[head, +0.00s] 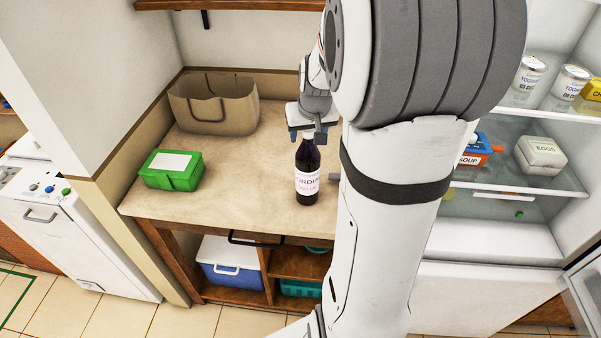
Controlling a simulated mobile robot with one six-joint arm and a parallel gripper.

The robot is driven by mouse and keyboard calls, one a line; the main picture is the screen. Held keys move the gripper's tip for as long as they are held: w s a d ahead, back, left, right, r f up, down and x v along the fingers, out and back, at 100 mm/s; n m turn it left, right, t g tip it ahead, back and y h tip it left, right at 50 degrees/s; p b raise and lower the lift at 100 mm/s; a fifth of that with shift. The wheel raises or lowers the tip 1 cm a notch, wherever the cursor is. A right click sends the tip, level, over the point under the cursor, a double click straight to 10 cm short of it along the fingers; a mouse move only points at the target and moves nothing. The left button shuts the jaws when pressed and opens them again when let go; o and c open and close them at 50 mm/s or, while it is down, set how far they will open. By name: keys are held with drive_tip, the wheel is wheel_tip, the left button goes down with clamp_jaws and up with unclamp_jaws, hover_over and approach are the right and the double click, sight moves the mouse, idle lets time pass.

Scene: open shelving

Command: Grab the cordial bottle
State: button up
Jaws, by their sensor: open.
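The cordial bottle (307,183) is dark with a white label reading "CORDIAL" in part. It stands upright on the wooden counter (240,195), near its front edge. My gripper (312,136) is above and around the bottle's top, pointing down, and it is open. The gripper hides the bottle's neck and cap, and I cannot tell whether the fingers touch it.
A green box (172,169) with a white label sits on the counter's left. A brown bag (214,102) stands at the back. An open fridge (500,240) with food is on the right. A blue cooler (231,262) is under the counter.

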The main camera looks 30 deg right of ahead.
clamp_jaws()
idle(0.5)
drive_tip(key=shift+r, duration=0.1)
idle(0.8)
